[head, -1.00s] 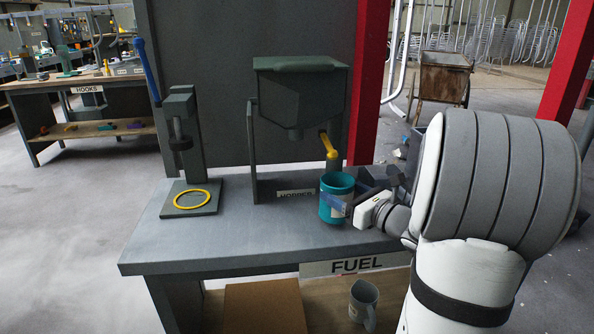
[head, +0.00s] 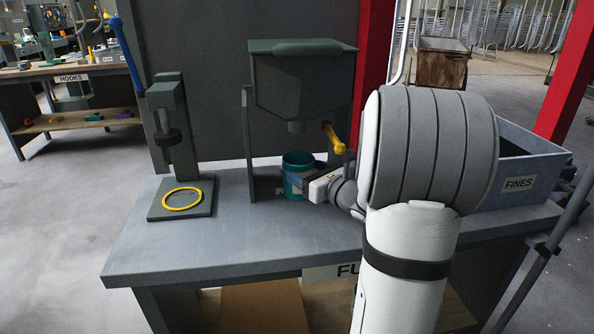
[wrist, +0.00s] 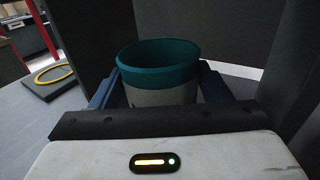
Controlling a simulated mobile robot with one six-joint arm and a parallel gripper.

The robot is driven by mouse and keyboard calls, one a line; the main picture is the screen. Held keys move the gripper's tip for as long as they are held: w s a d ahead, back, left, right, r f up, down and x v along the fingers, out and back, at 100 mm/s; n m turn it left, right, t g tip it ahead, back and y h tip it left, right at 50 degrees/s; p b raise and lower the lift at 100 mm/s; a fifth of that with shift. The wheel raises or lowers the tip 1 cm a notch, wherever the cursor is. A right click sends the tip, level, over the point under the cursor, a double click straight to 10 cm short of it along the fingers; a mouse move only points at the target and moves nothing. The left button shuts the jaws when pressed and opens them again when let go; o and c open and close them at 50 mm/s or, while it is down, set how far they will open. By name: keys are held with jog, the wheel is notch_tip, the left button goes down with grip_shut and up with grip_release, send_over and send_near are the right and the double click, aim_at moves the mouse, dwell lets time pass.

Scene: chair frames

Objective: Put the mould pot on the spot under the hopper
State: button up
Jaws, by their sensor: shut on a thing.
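The mould pot (head: 297,163) is a teal cup with a pale lower band, upright in the head view. My gripper (head: 296,184) is shut on it from the right and front, with blue fingers on both sides in the wrist view, where the pot (wrist: 160,88) shows its open rim. The grey-green hopper (head: 302,85) stands on the bench, its short outlet (head: 295,127) above the pot. The pot is between the hopper's legs, at its base. I cannot tell whether its bottom touches the base. The spot itself is hidden behind the pot and my gripper.
The hopper's yellow handle (head: 335,138) hangs close above my wrist. Left on the bench (head: 215,251) is a press (head: 170,105) with a yellow ring (head: 182,199) on its plate. A FINES bin (head: 520,183) stands at the right. The bench front left is clear.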

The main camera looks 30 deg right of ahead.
jog(key=shift+s+a+r, duration=0.1)
jog(key=shift+s+r, duration=0.05)
jog(key=shift+a, duration=0.1)
jog(key=shift+f, duration=0.25)
jog(key=o, duration=1.2)
jog(key=shift+r, duration=0.1)
jog(key=shift+r, duration=0.2)
jog(key=p+v, duration=0.2)
jog(key=v, duration=0.9)
jog(key=shift+s+f, duration=0.1)
jog(key=shift+s, duration=0.3)
